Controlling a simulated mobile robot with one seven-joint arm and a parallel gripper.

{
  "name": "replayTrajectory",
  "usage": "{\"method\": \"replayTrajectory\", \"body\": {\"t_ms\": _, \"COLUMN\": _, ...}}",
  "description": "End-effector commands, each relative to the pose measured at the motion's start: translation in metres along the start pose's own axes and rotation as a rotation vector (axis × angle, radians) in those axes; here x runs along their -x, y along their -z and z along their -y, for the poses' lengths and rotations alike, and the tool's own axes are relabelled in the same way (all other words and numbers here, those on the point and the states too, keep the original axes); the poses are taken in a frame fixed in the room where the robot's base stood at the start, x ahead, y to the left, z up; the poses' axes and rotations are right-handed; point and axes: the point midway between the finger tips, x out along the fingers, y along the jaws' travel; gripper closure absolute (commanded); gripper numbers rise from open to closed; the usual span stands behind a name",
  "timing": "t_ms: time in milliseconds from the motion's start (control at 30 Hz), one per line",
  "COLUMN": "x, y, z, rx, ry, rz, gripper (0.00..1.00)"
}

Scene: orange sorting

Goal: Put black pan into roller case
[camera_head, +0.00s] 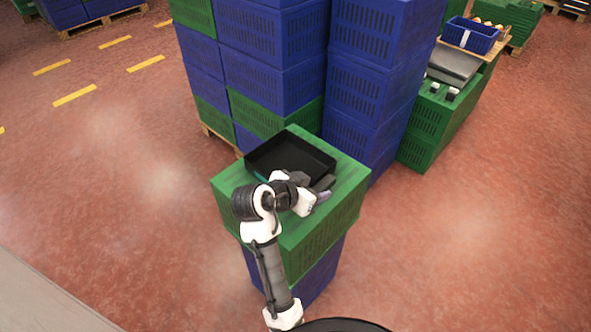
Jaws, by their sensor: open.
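The black pan (290,152), a square shallow tray, lies on top of a green crate (345,200) in the middle of the head view. My gripper (322,188) is at the pan's near right side, close to its rim. The gripper is open. The arm hides part of the pan's near edge, and I cannot tell whether the fingers touch it. A flat dark grey case (455,65) lies on green crates at the upper right. It may be the roller case, but it is too small to be sure.
Tall stacks of blue crates (270,60) stand right behind the pan's crate. A small blue basket (470,36) sits beyond the grey case. Two small black-and-white items (443,91) are at its near edge. The red floor (490,230) is clear at right and left.

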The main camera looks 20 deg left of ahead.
Motion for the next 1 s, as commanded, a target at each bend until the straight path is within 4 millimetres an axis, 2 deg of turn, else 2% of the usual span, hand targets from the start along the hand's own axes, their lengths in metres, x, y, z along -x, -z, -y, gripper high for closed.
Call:
{"method": "replayTrajectory", "body": {"t_ms": 233, "x": -0.03, "y": 0.009, "z": 0.005, "rx": 0.0, "ry": -0.003, "rz": 0.001, "gripper": 0.45}}
{"method": "replayTrajectory", "body": {"t_ms": 400, "x": -0.049, "y": 0.006, "z": 0.005, "rx": 0.0, "ry": -0.001, "rz": 0.0, "gripper": 0.45}}
{"method": "replayTrajectory", "body": {"t_ms": 667, "x": -0.052, "y": 0.006, "z": 0.005, "rx": -0.001, "ry": 0.001, "rz": 0.0, "gripper": 0.45}}
{"method": "replayTrajectory", "body": {"t_ms": 1000, "x": -0.052, "y": 0.006, "z": 0.005, "rx": 0.0, "ry": 0.001, "rz": -0.001, "gripper": 0.9}}
